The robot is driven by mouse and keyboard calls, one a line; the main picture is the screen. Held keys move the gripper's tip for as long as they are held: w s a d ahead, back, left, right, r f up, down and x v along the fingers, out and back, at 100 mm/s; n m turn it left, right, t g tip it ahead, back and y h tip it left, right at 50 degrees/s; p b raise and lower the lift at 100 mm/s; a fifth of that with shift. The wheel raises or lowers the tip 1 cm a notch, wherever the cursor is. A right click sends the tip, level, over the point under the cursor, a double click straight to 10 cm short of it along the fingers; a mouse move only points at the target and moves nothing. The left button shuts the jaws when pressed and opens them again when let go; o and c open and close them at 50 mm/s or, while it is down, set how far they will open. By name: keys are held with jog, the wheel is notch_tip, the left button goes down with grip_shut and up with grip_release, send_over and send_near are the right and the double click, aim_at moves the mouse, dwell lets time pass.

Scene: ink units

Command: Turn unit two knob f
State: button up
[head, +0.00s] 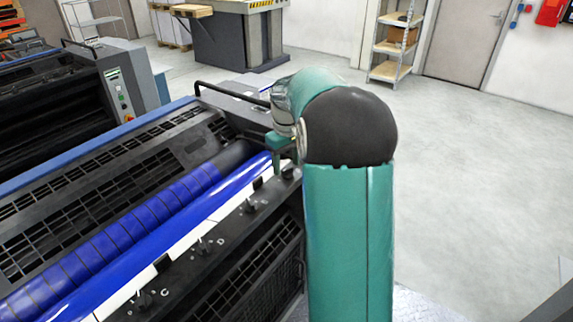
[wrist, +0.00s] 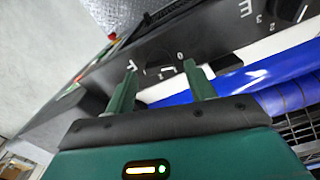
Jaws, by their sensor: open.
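My gripper (wrist: 160,68) is open, its two green fingers apart. In the wrist view, a dark round knob (wrist: 157,58) on the black rail lies between and just beyond the fingertips. A white F is printed beside it, with 0 and other scale marks around it. I cannot tell whether the fingers touch the knob. In the head view my gripper (head: 283,147) is at the far end of the ink unit's rail (head: 185,268), and the arm partly hides that area. The unit number cannot be read.
Several more knobs (head: 200,246) line the rail toward the near left, with letters C and D. A blue roller (head: 150,255) runs alongside. A black handrail (head: 232,100) rises behind my gripper. Open floor (head: 460,170) lies to the right.

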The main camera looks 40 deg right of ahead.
jog(key=shift+f, duration=0.6)
jog(key=shift+c, duration=0.4)
jog(key=c, duration=0.9)
